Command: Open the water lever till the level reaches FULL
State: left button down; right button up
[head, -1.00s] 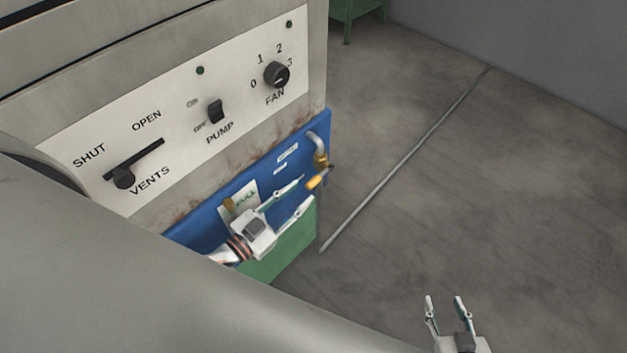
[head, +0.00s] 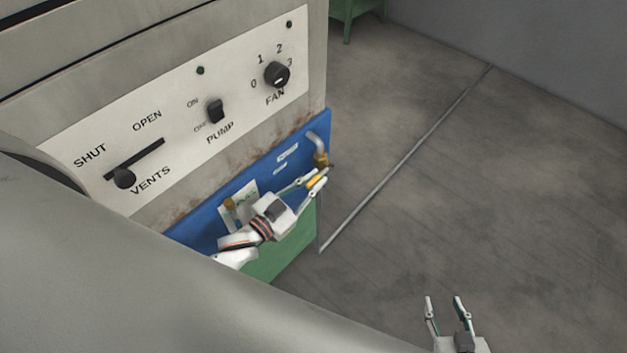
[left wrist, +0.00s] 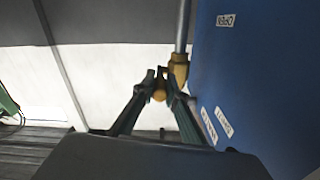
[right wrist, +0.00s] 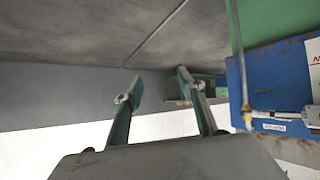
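The yellow water lever (head: 315,183) sits below the brass valve (head: 321,160) at the end of a grey pipe, on the right side of the blue panel (head: 290,140). My left gripper (head: 319,178) has its fingers closed around the lever. In the left wrist view the lever's round yellow end (left wrist: 158,95) lies between the fingertips (left wrist: 157,78), below the valve (left wrist: 178,72). The white level label (head: 247,188) is partly hidden by my left gripper, and its word is hard to read. My right gripper (head: 446,302) is open and empty, away from the panel.
Above the blue panel is a white control plate (head: 180,110) with a vents lever (head: 124,178), pump switch (head: 215,111) and fan knob (head: 277,75). A green stand (head: 352,12) is at the back. The floor on the right is clear.

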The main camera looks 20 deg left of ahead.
pick_arm(q)
jog(key=f+t+b, duration=0.1)
jog(key=t+b, duration=0.1)
jog(key=b, duration=0.5)
jog(key=shift+f+h, duration=0.4)
jog(key=shift+w+d+f+t+h+b, duration=0.2)
jog(key=shift+t+b, duration=0.65)
jog(key=shift+b, duration=1.3)
jog(key=shift+w+a+f+t+h+b, duration=0.25)
jog(key=shift+t+b, duration=0.6)
jog(key=shift+b, duration=1.25)
pick_arm(e)
notch_tip(320, 180, down, 9)
jog(key=shift+w+f+n, duration=0.2)
jog(key=shift+w+n, duration=0.1)
pick_arm(q)
jog(key=shift+d+r, duration=0.1)
jog(key=shift+d, duration=0.1)
